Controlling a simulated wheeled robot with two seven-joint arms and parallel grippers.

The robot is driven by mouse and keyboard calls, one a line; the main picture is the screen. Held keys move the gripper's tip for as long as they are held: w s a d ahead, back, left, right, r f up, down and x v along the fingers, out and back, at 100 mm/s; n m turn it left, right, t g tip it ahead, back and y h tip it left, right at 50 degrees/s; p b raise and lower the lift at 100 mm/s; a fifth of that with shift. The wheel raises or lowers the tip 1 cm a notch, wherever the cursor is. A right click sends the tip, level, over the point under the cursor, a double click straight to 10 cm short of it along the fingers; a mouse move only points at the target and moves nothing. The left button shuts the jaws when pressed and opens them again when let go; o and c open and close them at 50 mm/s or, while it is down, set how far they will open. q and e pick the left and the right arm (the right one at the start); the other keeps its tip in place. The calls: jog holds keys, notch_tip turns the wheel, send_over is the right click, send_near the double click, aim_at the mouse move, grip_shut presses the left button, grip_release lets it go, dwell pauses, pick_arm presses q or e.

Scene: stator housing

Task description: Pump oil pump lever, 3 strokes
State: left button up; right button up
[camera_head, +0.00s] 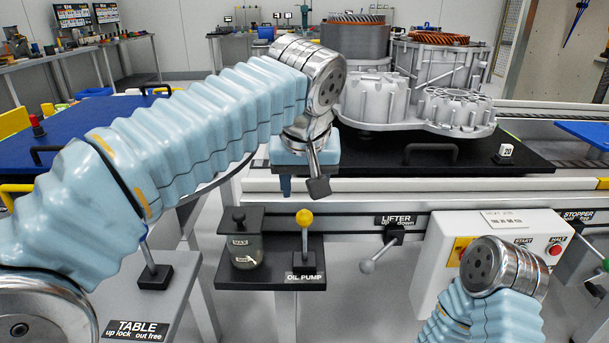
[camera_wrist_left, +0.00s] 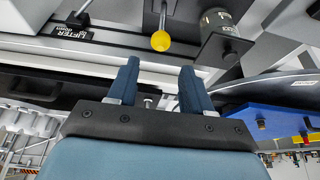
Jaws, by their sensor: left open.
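The oil pump lever (camera_head: 304,228) has a yellow ball on a thin rod and stands upright on the black oil pump shelf (camera_head: 270,272), beside a dark oil pot (camera_head: 244,240). In the left wrist view, the yellow ball (camera_wrist_left: 161,41) lies just beyond the gap between my fingers. My left gripper (camera_head: 298,185) is above the lever, apart from it. Its two blue fingers (camera_wrist_left: 159,86) are spread and empty; in the head view they are partly hidden. My right arm shows at bottom right, but its gripper is out of sight.
A grey stator housing (camera_head: 450,108) stands on a black pallet behind my left arm. The lifter lever (camera_head: 380,250) and a white control box (camera_head: 478,235) are right of the pump. A table lever (camera_head: 150,262) is left. The conveyor rail is close behind the shelf.

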aim_at(304, 211)
pick_arm(q)
jog(key=shift+x, duration=3.1)
jog(key=shift+b+x, duration=0.3)
jog(key=shift+x, duration=0.7)
jog(key=shift+c, duration=0.3)
